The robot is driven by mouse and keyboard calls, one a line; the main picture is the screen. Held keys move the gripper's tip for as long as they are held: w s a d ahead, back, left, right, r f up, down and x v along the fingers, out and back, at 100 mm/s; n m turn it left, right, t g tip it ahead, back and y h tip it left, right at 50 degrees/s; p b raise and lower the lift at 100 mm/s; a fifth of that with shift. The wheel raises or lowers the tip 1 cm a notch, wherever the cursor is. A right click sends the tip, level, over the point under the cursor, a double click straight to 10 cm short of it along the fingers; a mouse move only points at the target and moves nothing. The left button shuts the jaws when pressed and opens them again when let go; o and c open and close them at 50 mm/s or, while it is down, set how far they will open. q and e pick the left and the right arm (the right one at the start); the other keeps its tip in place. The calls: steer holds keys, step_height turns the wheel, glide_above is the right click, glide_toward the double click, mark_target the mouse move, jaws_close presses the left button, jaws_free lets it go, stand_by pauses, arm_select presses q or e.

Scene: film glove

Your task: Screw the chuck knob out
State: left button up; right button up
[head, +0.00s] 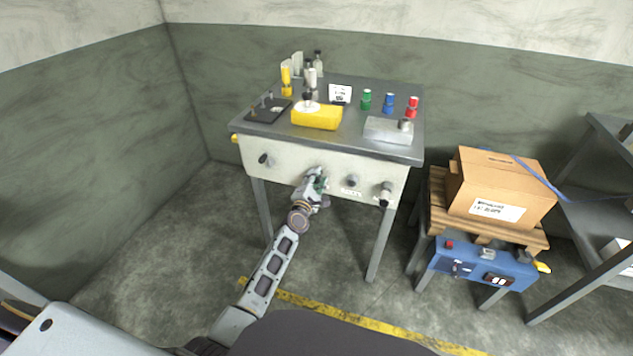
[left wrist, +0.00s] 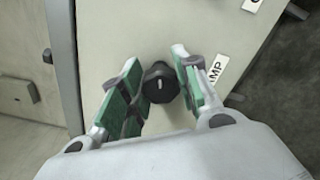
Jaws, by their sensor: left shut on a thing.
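The front panel (head: 290,163) of the grey-topped workbench carries several knobs. My left gripper (head: 319,182) is at the middle of this panel and hides the knob there in the head view. In the left wrist view, a black knob (left wrist: 160,84) with a white mark sits between the two green-padded fingers of my left gripper (left wrist: 160,88). The fingers are shut on it. It is on the pale panel (left wrist: 130,25), and I cannot tell how far out it is. A label (left wrist: 217,74) ending in "MP" is partly hidden by the right finger. My right gripper is out of view.
Other knobs (head: 352,181) (head: 385,192) are right of my gripper, and a dark one (head: 263,159) is left. A yellow block (head: 317,118) and several bottles stand on the bench. A cardboard box (head: 500,187) on a pallet stands at right. The floor at left is clear.

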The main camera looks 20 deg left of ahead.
arm_select(q)
steer(key=shift+r+n, duration=0.2)
steer(key=shift+n, duration=0.8)
steer(key=shift+w, duration=0.1)
steer(key=o, duration=0.8)
steer(key=shift+c, duration=0.2)
steer(key=shift+o, duration=1.3)
steer(key=shift+f, duration=0.15)
steer(key=shift+s+f, duration=0.1)
steer(key=shift+s, duration=0.45)
steer(key=s, duration=1.1)
steer(key=shift+a, duration=0.2)
